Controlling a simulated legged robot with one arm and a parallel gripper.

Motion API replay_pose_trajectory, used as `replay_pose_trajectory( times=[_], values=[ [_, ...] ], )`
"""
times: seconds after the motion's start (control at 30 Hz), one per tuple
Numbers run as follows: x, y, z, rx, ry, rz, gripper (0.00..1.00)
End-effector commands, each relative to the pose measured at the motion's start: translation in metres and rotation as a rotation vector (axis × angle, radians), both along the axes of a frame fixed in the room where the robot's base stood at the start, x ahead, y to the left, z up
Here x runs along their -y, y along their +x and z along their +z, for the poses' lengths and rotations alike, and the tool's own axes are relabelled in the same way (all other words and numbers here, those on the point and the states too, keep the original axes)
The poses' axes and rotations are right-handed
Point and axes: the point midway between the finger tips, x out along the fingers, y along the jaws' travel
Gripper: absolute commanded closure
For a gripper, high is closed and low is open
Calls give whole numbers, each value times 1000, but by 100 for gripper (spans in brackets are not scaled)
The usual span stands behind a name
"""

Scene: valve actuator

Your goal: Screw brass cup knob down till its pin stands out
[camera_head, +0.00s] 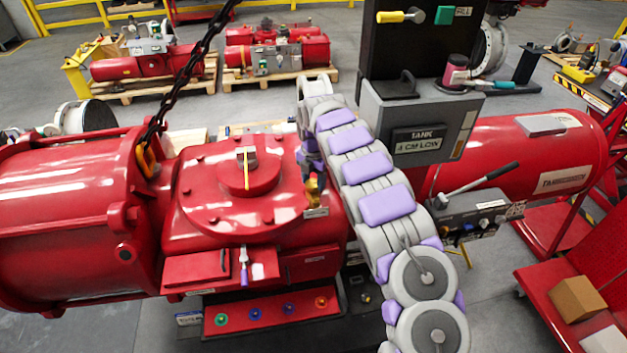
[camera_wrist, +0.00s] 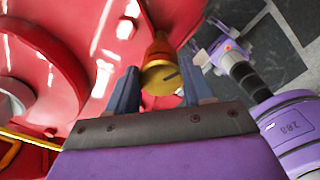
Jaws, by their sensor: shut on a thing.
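The brass cup knob (camera_wrist: 161,78) shows in the wrist view between the two blue-grey fingers of my gripper (camera_wrist: 160,88), with a dark line across its end face. My gripper is shut on it. In the head view the brass knob (camera_head: 313,185) stands on the right part of the red actuator housing (camera_head: 215,205), just below my gripper (camera_head: 312,172). A small labelled plate (camera_head: 316,212) lies at its foot. I cannot make out a pin in either view.
A round red cover with a raised hub (camera_head: 248,172) lies left of the knob. A chain (camera_head: 190,70) hangs at the left. A purple-handled tool (camera_head: 244,268) is at the housing's front.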

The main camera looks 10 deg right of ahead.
Motion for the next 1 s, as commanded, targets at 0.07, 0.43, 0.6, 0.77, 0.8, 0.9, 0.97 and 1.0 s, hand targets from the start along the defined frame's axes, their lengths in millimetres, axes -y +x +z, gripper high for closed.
replay_pose_trajectory(
  times=[0.07,0.43,0.6,0.77,0.8,0.9,0.97,1.0],
  values=[
    [-1,1,-1,4,1,-37,79],
    [0,0,-2,2,0,-340,79],
    [0,-1,-2,2,0,-503,79],
    [0,-1,-1,3,-1,-655,79],
    [0,-1,-1,3,-1,-693,79],
    [0,-1,-1,4,1,-789,79],
    [0,-2,0,4,1,-844,79],
    [0,-2,0,4,0,-883,79]
  ],
)
